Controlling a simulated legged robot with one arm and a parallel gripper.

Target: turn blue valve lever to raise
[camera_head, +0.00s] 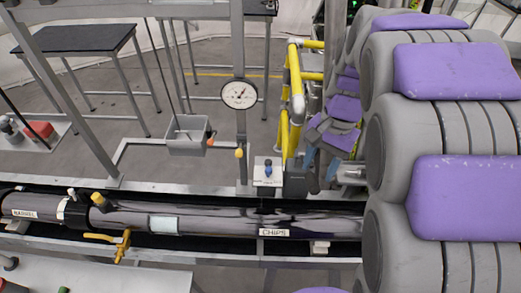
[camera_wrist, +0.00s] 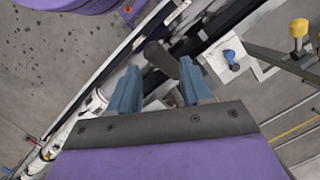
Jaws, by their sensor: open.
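The small blue valve lever (camera_head: 268,168) sits on a white box (camera_head: 264,178) at the pipe rig, below the round gauge. In the wrist view the blue lever (camera_wrist: 232,60) is to the right of the fingers, on the white box (camera_wrist: 229,52). My gripper (camera_wrist: 160,80) has its two blue fingers apart with nothing visibly gripped. In the head view my gripper (camera_head: 322,165) is to the right of the lever, apart from it, partly hidden by my arm. A dark rounded part (camera_wrist: 161,60) shows between the fingers in the wrist view.
A long dark pipe (camera_head: 220,220) with a yellow handle (camera_head: 122,243) crosses the front. A gauge (camera_head: 240,94) on a post, a grey box (camera_head: 188,136) and yellow railing (camera_head: 290,95) stand behind. Dark tables (camera_head: 75,38) are farther back.

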